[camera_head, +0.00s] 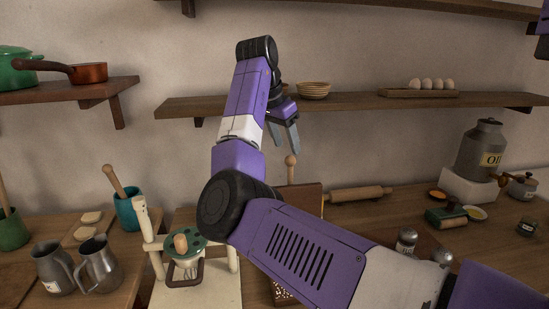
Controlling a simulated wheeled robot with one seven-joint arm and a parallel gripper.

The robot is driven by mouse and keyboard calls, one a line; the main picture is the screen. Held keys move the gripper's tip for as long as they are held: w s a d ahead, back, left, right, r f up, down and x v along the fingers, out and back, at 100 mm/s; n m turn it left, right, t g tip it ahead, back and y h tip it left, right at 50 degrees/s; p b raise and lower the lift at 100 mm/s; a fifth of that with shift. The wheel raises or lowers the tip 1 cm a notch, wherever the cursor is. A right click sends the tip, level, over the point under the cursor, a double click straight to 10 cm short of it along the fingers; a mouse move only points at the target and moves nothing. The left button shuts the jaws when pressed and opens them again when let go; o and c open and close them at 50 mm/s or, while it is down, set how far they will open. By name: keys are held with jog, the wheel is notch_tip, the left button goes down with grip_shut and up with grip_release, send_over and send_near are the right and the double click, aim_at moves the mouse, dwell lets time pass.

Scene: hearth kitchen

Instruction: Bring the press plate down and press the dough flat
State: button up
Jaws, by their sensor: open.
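A cream stand (222,290) with upright posts is on the counter at lower centre-left, a pale lever-like post at its left. A round green plate with dark spots (200,244) and a wooden knob (181,243) sits between the posts, above a brown frame (185,280). This looks like the press. I cannot make out dough under the plate, or whether the plate touches anything. My gripper (288,136) is open and empty, fingers pointing down, high in front of the wall shelf, above and right of the stand. My arm hides the counter right of the stand.
Two metal jugs (98,266) stand left of the stand. A teal crock (129,212) and pale rounds on a board (91,217) are behind them. A rolling pin (358,194), shakers (405,241) and an oil can (481,150) are right. A shelf (350,101) crosses behind my gripper.

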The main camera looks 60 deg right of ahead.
aim_at(289, 157)
jog(key=shift+w+d+f, duration=0.1)
jog(key=shift+w+f, duration=0.1)
jog(key=shift+w, duration=0.05)
jog(key=shift+d+f, duration=0.1)
jog(key=shift+f, duration=0.25)
jog(key=x, duration=0.6)
jog(key=shift+d+f+p, duration=0.2)
jog(key=shift+f+p, duration=0.05)
jog(key=shift+p, duration=0.15)
jog(key=shift+c, duration=0.4)
grip_shut()
